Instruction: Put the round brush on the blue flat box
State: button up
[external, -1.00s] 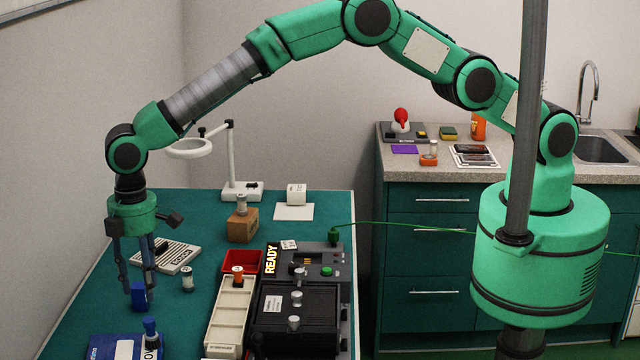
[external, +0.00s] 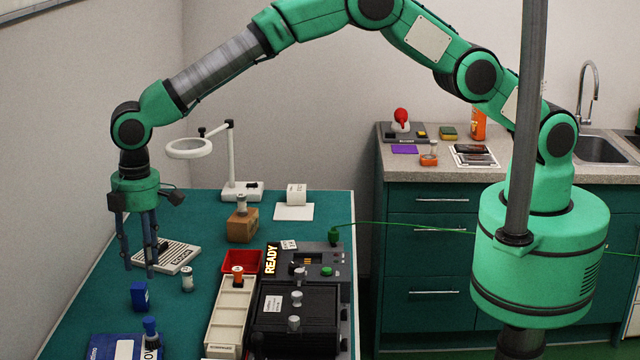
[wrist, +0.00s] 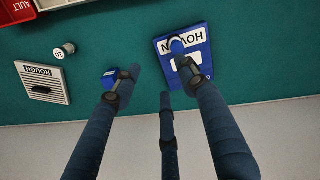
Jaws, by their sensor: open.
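The blue flat box (external: 102,346) lies at the front left of the table, and it also shows in the wrist view (wrist: 205,62). A round blue-topped piece (external: 150,327), which looks to be the round brush, stands upright on it; in the wrist view a fingertip partly covers this piece. A small blue block (external: 139,296) stands on the mat behind the flat box; it shows beside a finger in the wrist view (wrist: 109,77). My gripper (external: 138,270) is open and empty above the mat, its fingers pointing down, just above and behind the block.
A grey plate marked ROUGH (external: 180,257) with a black piece lies behind the block. A small white-labelled cylinder (external: 187,280) stands to its right. A long cream tray (external: 230,315), a red bin (external: 243,262) and black equipment (external: 300,320) fill the right. A lamp (external: 230,165) stands behind.

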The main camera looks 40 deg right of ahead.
jog(key=w+d+r+m+t, duration=0.1)
jog(key=w+d+r+m, duration=0.1)
jog(key=w+d+r, duration=0.65)
jog(key=w+d+r+m, duration=0.2)
jog(key=w+d+r, duration=0.3)
jog(key=d+r, duration=0.65)
jog(key=d+r+m, duration=0.1)
jog(key=d+r, duration=0.3)
jog(key=d, duration=0.5)
jog(key=d+r+m+t+y, duration=0.1)
jog(key=d+r, duration=0.3)
jog(key=d, duration=0.4)
jog(key=d+r+m, duration=0.1)
jog(key=d+r, duration=0.3)
jog(key=d, duration=0.5)
jog(key=s+d+r+m+t, duration=0.1)
jog(key=s+d+r+m, duration=0.2)
jog(key=d, duration=0.8)
jog(key=s+d+r+m+t, duration=0.1)
jog(key=s+d+r, duration=0.3)
jog(key=d, duration=0.6)
jog(key=s+d+f+m, duration=0.2)
jog(key=s+d+f, duration=0.1)
jog(key=s+d, duration=0.5)
jog(key=s+d+f+m+t+h, duration=0.1)
jog(key=s+d+f+m, duration=0.2)
jog(key=s+d, duration=0.5)
jog(key=s, duration=0.2)
jog(key=shift+s+d+t, duration=0.15)
jog(key=shift+s+t, duration=0.15)
